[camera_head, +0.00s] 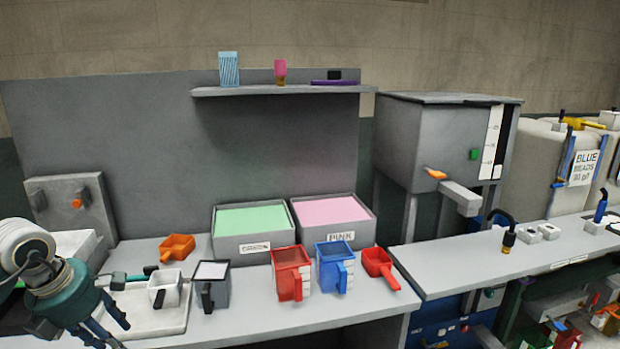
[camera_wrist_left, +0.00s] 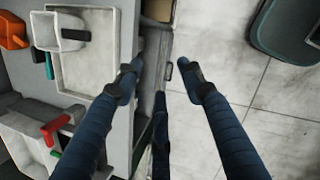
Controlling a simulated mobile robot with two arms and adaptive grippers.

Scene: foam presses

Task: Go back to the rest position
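My left gripper (camera_head: 112,328) is at the lower left in the head view, in front of the bench near a white tray. In the left wrist view the left gripper (camera_wrist_left: 158,85) has its fingers spread with nothing between them, above the bench's front edge and the floor. My right gripper is not in either view.
The bench (camera_head: 255,312) holds a white scoop (camera_head: 167,290) on the white tray (camera_head: 140,318), red (camera_head: 290,275) and blue (camera_head: 333,268) jugs, and green (camera_head: 240,246) and pink (camera_head: 335,236) bins. In the wrist view, clear floor (camera_wrist_left: 235,80) lies right of the bench.

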